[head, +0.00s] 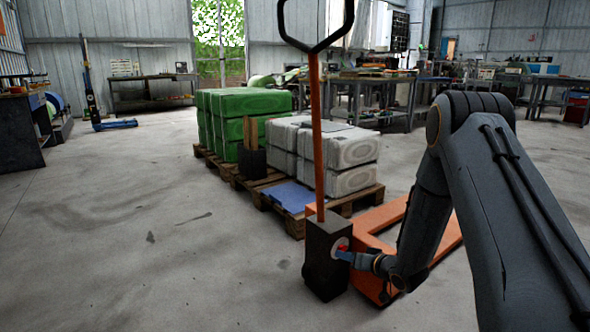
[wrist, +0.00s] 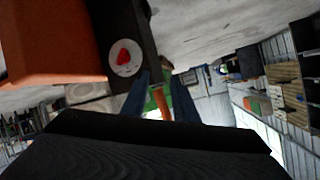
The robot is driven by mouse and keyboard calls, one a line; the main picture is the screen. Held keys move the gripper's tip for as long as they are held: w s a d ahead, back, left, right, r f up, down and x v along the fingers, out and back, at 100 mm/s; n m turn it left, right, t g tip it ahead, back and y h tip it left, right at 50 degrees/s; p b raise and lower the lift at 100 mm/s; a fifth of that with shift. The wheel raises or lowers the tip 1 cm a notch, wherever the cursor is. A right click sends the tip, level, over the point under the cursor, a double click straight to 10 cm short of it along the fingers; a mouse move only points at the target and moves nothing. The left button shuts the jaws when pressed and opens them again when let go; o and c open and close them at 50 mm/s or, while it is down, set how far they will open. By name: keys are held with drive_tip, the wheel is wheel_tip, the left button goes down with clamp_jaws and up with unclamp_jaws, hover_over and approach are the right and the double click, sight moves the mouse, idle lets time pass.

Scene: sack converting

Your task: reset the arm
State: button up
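My gripper (head: 346,256) is beside the dark housing (head: 322,272) at the base of an orange pallet jack (head: 315,140). In the wrist view its two dark blue fingers (wrist: 160,95) stand apart with nothing held between them. A red knob on a white disc (head: 341,244) is on the housing, close to the fingertips and partly hidden by them. The red knob (wrist: 124,57) shows clear of the fingers in the wrist view. I cannot tell from these views whether a finger touches the disc.
A wooden pallet (head: 361,198) carries green sacks (head: 245,103), pale sacks (head: 350,180) and a blue sheet (head: 290,196). Orange forks (head: 385,215) lie behind my arm. Benches (head: 365,92) stand at the back. The floor at the left (head: 110,230) is clear.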

drive_tip(key=s+a+r+n+g+h, duration=0.1)
drive_tip(key=s+a+r+g+h, duration=0.15)
drive_tip(key=a+r, duration=0.6)
drive_tip(key=s+a+r+n+g+h, duration=0.15)
drive_tip(key=s+a+r, duration=0.35)
drive_tip(key=s+r, duration=0.5)
drive_tip(key=s+a+r+n+g, duration=0.1)
drive_tip(key=s+a+r+g, duration=0.15)
drive_tip(key=s, duration=1.05)
drive_tip(key=s+a+r+n+g, duration=0.1)
drive_tip(key=s+g, duration=0.2)
drive_tip(key=s, duration=0.9)
drive_tip(key=s+a+r+n+g, duration=0.1)
drive_tip(key=s+a+r+g, duration=0.1)
drive_tip(key=s, duration=1.1)
drive_tip(key=d+r+m+h+p, duration=0.1)
drive_tip(key=d+r+m+p, duration=0.2)
drive_tip(key=d+r+p, duration=0.7)
drive_tip(key=d+r+m+h+p, duration=0.1)
drive_tip(key=d+r+m+p, duration=0.2)
drive_tip(key=d+r+p, duration=0.8)
drive_tip(key=shift+w+r+p, duration=0.15)
drive_tip(key=shift+r+p, duration=3.15)
drive_tip(key=shift+p, duration=4.5)
